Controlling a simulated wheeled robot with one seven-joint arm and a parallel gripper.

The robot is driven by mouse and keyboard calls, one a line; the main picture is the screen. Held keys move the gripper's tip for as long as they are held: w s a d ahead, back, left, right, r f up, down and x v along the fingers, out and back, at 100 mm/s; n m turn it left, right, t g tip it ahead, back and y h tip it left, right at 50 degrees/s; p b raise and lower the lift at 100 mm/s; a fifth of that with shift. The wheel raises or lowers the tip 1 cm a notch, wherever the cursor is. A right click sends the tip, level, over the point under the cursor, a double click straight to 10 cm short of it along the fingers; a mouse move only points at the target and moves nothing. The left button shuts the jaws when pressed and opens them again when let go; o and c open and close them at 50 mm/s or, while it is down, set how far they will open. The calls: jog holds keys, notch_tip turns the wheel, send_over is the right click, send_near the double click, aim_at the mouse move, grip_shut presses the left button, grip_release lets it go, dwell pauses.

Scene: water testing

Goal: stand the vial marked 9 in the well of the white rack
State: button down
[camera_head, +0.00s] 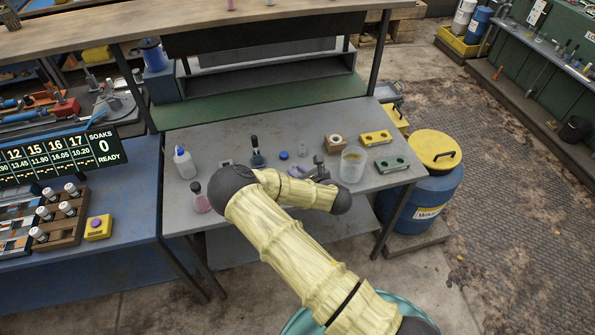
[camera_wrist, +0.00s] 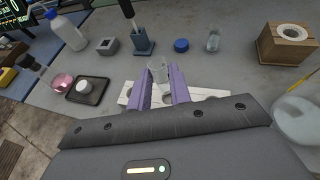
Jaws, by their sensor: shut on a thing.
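In the wrist view my gripper (camera_wrist: 160,78) has its two purple fingers shut on a clear vial (camera_wrist: 158,68), whose open rim shows between the fingertips. The white rack (camera_wrist: 208,94) lies just below and behind the fingers, partly hidden by them and the gripper body. I cannot tell whether the vial's base touches the rack or is in a well. A second clear vial (camera_wrist: 213,40) stands apart on the grey table; it also shows in the head view (camera_head: 302,149). No number is readable on either vial. In the head view my arm hides most of the rack.
Around the rack are a blue cap (camera_wrist: 181,45), a probe stand (camera_wrist: 143,43), a grey block (camera_wrist: 107,46), a squeeze bottle (camera_wrist: 67,31), a pink flask (camera_wrist: 61,83), a black tray (camera_wrist: 98,91), a wooden block (camera_wrist: 287,52) and a clear beaker (camera_head: 352,165).

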jog(key=shift+f+b, duration=0.85)
jog(key=shift+f, duration=0.5)
jog(key=shift+f, duration=0.3)
jog(key=shift+f+b, duration=0.85)
jog(key=shift+f, duration=0.05)
jog(key=c, duration=1.2)
grip_release()
jog(key=shift+r, duration=0.15)
jog(key=shift+r+p, duration=2.7)
jog(key=shift+r, duration=0.75)
